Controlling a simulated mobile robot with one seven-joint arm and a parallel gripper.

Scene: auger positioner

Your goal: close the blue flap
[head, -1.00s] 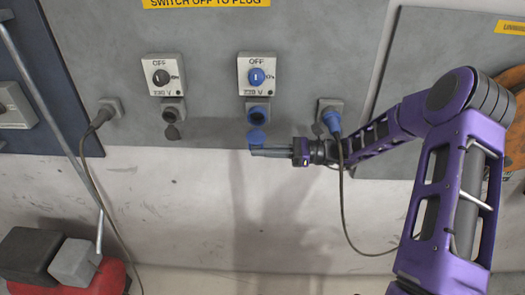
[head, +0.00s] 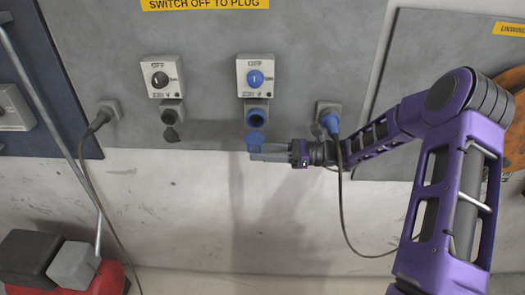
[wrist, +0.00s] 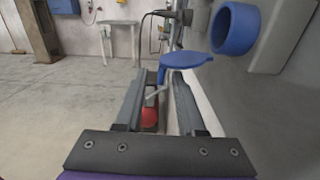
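The blue flap (head: 255,137) hangs open below the blue socket (head: 257,117) on the grey wall panel. In the wrist view the flap (wrist: 187,59) is a flat blue disc near my fingertips, over the right finger's tip, with the round socket mouth (wrist: 233,28) beyond it at upper right. My gripper (head: 254,152) reaches in from the right, with its fingertips just under the flap. In the wrist view my gripper (wrist: 160,75) has its two fingers apart, with nothing held between them. I cannot tell whether a finger touches the flap.
A blue plug (head: 330,121) with a hanging cable sits in a socket right of the blue one, close to my arm. A black socket (head: 172,115) with its own flap is to the left. Blue (head: 255,77) and black (head: 160,78) switches are above. The wall below is clear.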

